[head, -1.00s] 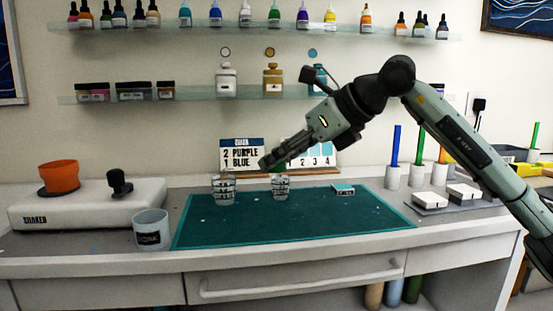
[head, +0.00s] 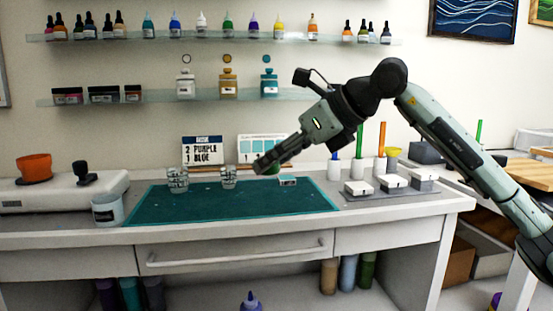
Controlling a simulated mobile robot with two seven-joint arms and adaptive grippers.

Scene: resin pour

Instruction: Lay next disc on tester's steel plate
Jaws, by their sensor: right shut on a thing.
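My right gripper (head: 264,164) comes in from the right and hangs above the back of the green mat (head: 220,208), pointing down and left. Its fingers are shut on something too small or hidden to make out. A small green patch (head: 272,169) shows just beside the fingers; I cannot tell whether it is held. I cannot pick out a disc or a tester with a steel plate for certain. Low white-topped blocks (head: 358,187) stand on a grey tray (head: 385,194) right of the mat. My left gripper is out of view.
Two clear cups (head: 178,180) (head: 228,177) and a small teal-edged box (head: 288,181) stand at the mat's back. A whitish cup (head: 107,210) is at its left. Signs (head: 202,150) stand behind. The mat's front is clear.

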